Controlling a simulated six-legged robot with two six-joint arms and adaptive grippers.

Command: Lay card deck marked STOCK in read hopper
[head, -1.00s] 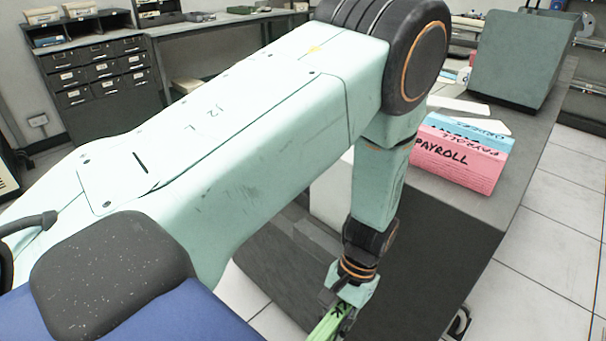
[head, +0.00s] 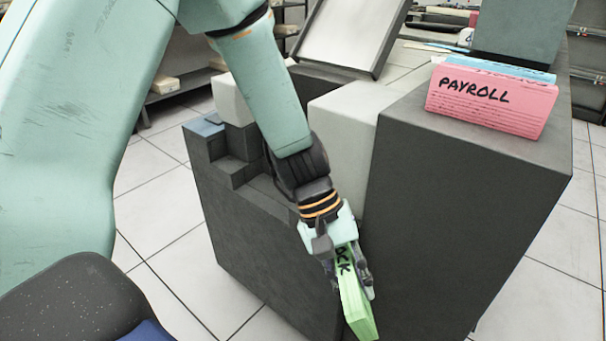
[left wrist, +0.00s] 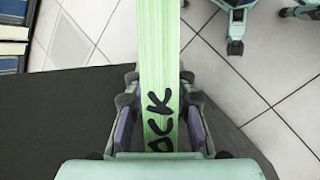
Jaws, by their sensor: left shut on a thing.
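The green card deck (head: 357,308) is held in my left gripper (head: 350,279), which is shut on it. The letters "OCK" show on the deck; the rest of the word is hidden by the gripper. The deck hangs tilted, pointing down, in front of the dark grey machine (head: 245,240). In the left wrist view the deck (left wrist: 158,55) stands between the two fingers (left wrist: 160,122) and runs out past the top edge. The machine has a stepped recess (head: 232,172) at its left, partly behind my arm. I cannot tell which part is the read hopper.
A pink deck marked PAYROLL (head: 490,102), with a blue deck (head: 500,68) behind it, stands on the machine's right top. A grey-green box (head: 520,35) is behind them. A sloped panel (head: 345,35) rises at the back. Tiled floor (head: 165,270) is clear at the left.

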